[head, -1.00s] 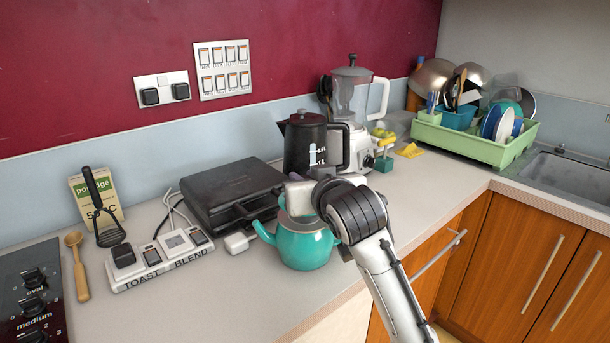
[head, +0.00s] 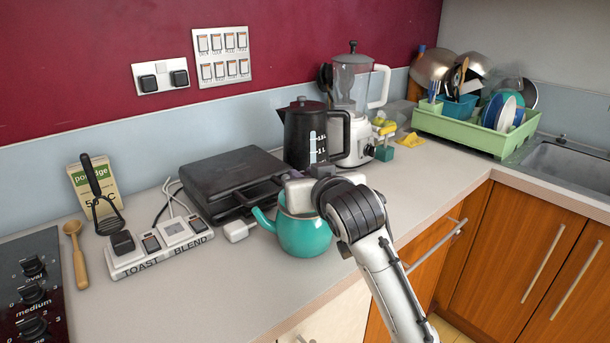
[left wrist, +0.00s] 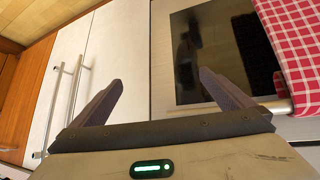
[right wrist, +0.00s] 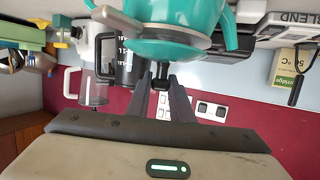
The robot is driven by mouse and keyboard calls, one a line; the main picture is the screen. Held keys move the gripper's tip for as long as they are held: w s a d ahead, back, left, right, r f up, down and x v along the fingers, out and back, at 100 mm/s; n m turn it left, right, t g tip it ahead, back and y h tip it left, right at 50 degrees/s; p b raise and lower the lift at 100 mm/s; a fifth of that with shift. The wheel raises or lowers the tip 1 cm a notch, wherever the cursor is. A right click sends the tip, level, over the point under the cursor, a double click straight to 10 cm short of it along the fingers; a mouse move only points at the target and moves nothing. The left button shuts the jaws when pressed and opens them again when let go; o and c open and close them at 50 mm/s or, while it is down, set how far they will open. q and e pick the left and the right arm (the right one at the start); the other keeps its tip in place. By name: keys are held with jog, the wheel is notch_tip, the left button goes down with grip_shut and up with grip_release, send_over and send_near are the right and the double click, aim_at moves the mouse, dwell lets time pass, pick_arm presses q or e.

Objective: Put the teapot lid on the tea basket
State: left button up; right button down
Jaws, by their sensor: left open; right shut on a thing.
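The teal teapot (head: 303,236) stands upright on the counter, spout to the left. My right gripper (head: 290,193) is over its top and hides most of the opening. In the right wrist view, which is upside down, its fingers (right wrist: 160,84) are shut on the black knob of the teal teapot lid (right wrist: 165,48). The lid is right at the teapot's top; whether it touches the tea basket I cannot tell. My left gripper (left wrist: 162,78) is open and empty, away from the counter top.
A black grill (head: 230,180) and a white plug (head: 238,230) lie left of the teapot. A black kettle (head: 302,135) and a blender (head: 352,90) stand behind. An oven door (left wrist: 225,55) with a checked towel (left wrist: 290,40) faces my left gripper. The front counter is clear.

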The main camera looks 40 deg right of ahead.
jog(key=shift+f, duration=0.55)
jog(key=c, duration=1.5)
grip_release()
jog(key=p+v, duration=0.2)
jog(key=v, duration=0.8)
jog(key=shift+s, duration=0.2)
jog(key=shift+f, duration=0.1)
